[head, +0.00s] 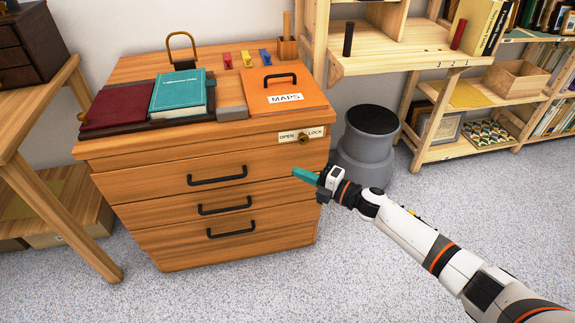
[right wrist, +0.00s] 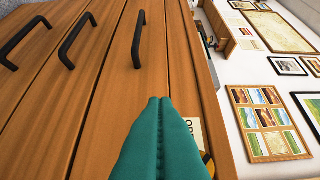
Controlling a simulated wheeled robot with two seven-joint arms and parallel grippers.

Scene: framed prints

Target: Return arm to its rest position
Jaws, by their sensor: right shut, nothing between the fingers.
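My right arm comes in from the lower right of the head view. Its gripper (head: 304,175), with teal fingers, is in front of the right side of the wooden drawer cabinet (head: 160,190), near the top drawer. In the right wrist view the teal fingers (right wrist: 158,104) are pressed together with nothing between them. The black handle of one drawer (right wrist: 138,40) shows beyond the fingertips, apart from them. All the drawers look shut. My left gripper is not in view.
On the cabinet stand a teal book (head: 180,92), a dark red book (head: 118,106) and an orange MAPS lid (head: 284,95). A grey bin (head: 367,145) stands right of the cabinet, beside wooden shelves (head: 400,58). Carpet (head: 400,285) is clear in front.

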